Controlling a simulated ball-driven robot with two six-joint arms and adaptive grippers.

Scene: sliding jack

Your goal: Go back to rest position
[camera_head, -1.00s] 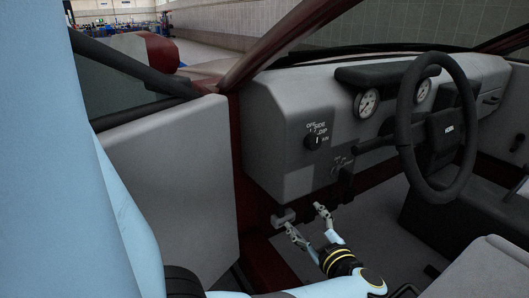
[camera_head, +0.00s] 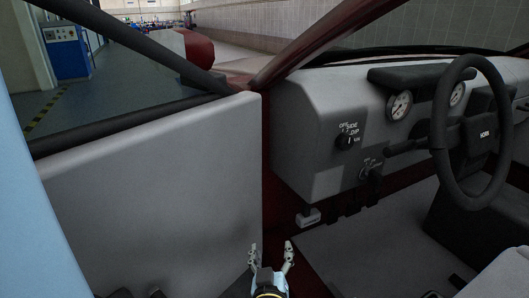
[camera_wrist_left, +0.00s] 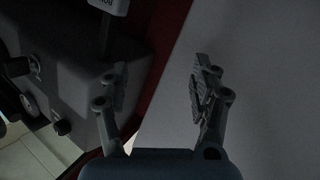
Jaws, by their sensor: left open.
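My left gripper (camera_head: 271,254) is low in the head view, in front of the grey door panel and the dark red door frame. Its two fingers stand apart with nothing between them. In the left wrist view the open fingers (camera_wrist_left: 158,90) also show empty. A small grey lever (camera_head: 308,217), marked with lettering, sits under the dashboard, apart from the gripper. It also shows at the top of the wrist view (camera_wrist_left: 110,5). My right gripper is not in view.
The grey door panel (camera_head: 150,190) fills the left side. The dashboard (camera_head: 300,150) with a knob (camera_head: 345,141) and gauges stands to the right, with the black steering wheel (camera_head: 440,120) beyond. The footwell floor (camera_head: 375,240) is open.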

